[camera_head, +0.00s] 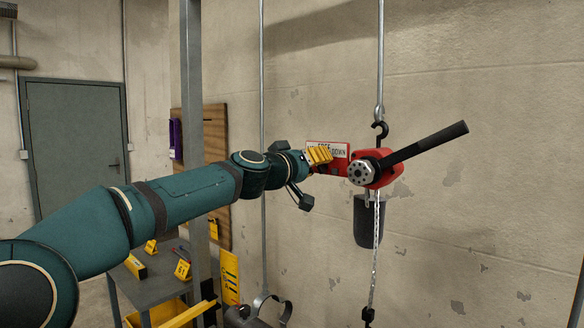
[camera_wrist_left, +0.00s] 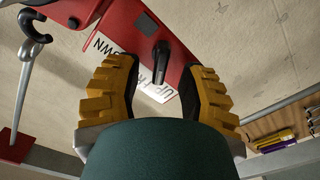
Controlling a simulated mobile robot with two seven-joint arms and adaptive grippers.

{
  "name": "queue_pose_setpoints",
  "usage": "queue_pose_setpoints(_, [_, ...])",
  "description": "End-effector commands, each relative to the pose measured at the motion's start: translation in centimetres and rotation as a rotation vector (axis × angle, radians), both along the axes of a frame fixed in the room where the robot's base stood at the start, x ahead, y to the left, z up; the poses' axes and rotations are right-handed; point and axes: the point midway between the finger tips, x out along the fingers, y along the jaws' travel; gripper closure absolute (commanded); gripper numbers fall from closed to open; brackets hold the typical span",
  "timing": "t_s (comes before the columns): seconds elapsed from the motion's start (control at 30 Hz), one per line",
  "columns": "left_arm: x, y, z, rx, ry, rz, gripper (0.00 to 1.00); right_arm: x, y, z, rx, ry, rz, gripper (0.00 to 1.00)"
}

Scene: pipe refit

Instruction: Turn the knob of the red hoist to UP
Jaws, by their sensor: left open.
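The red hoist (camera_head: 388,170) hangs from a dark hook at the right in the head view, with a long black lever rising to the right. Its red body (camera_wrist_left: 180,45) fills the top of the left wrist view. A white label (camera_wrist_left: 158,88) there reads UP and DOWN at its ends; the middle is partly covered. The black knob (camera_wrist_left: 160,57) lies across the label's middle part, away from both end words. My left gripper (camera_head: 319,155) has yellow ribbed fingers, open on either side of the knob with gaps visible. In the head view the gripper hides the knob. My right gripper is out of view.
A chain (camera_head: 376,235) and a dark chain bag (camera_head: 366,220) hang below the hoist. A grey post (camera_head: 192,130) and a wooden tool board (camera_head: 216,180) stand behind my left arm. A grey bench (camera_head: 160,285) with yellow items is lower left. The wall right of the hoist is clear.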

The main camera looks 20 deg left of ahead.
Motion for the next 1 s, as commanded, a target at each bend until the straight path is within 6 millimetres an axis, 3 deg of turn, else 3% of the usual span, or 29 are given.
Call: queue_pose_setpoints(1.0, [-8.7,2.9,0.0,0.009,0.003,0.002,0.60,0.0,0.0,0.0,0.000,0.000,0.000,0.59])
